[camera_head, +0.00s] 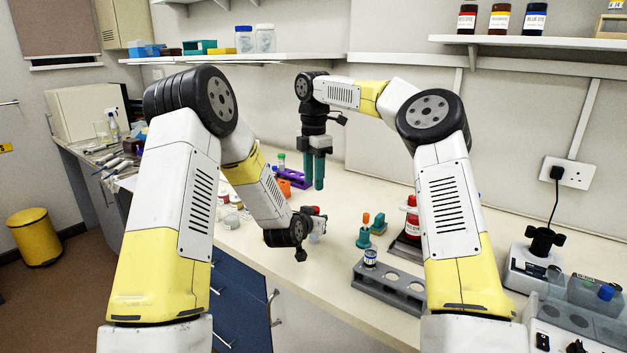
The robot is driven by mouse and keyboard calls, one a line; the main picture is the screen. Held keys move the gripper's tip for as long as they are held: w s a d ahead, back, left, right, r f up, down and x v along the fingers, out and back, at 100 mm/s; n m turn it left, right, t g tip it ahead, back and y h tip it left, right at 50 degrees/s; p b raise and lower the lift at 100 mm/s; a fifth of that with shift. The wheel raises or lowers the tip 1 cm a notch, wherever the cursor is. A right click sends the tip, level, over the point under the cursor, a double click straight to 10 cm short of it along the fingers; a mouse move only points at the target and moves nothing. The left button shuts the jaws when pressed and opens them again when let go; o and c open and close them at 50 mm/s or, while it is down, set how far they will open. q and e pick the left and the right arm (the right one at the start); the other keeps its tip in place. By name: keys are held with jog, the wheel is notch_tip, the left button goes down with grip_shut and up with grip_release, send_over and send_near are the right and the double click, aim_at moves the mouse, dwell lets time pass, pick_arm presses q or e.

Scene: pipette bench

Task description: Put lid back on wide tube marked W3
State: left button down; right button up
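My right gripper (313,186) points down over the back of the bench, beside a purple rack (298,180). Its two dark teal fingers are apart with nothing visible between them. A small wide tube with a dark-and-white label (370,258) stands in the grey rack (388,288). No W3 mark is readable, and I cannot pick out its lid.
A red bottle (412,222) and an orange-tipped teal holder (364,236) stand behind the grey rack. An orange rack (284,188) and small pale containers (231,219) lie behind my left arm. Instruments (532,262) crowd the right. The middle bench is fairly clear.

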notch_tip(320, 180, down, 8)
jog(key=shift+f, duration=0.1)
dwell(0.4)
grip_shut()
jog(key=shift+m, duration=1.8)
jog(key=shift+o, duration=1.3)
grip_release()
